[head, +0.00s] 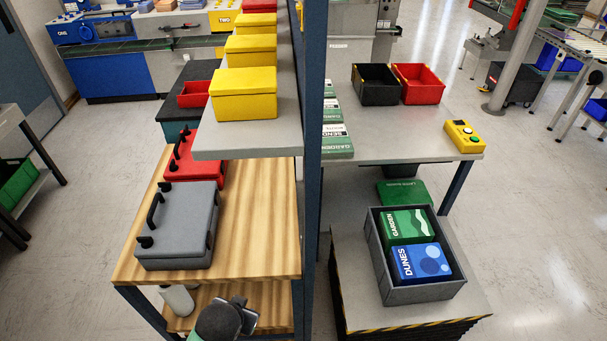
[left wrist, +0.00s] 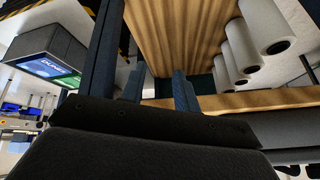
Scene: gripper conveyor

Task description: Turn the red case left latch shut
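The red case (head: 205,146) lies closed on the wooden bench, behind the grey case (head: 185,232). Its black handle (head: 177,150) and small black latch parts (head: 173,167) show on its left side. The latches are too small to tell whether they are turned shut. My left gripper (head: 240,312) is low at the bottom of the head view, in front of the bench and well apart from the red case. In the left wrist view its two fingers (left wrist: 159,88) stand apart with nothing visible between them. My right gripper is in neither view.
A grey shelf (head: 245,140) with yellow boxes overhangs the bench's right side, beside a blue post (head: 313,200). White rolls (left wrist: 262,30) lie on the bench's lower level. A grey crate (head: 425,293) with books stands right. Bare bench top (head: 255,235) lies right of the grey case.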

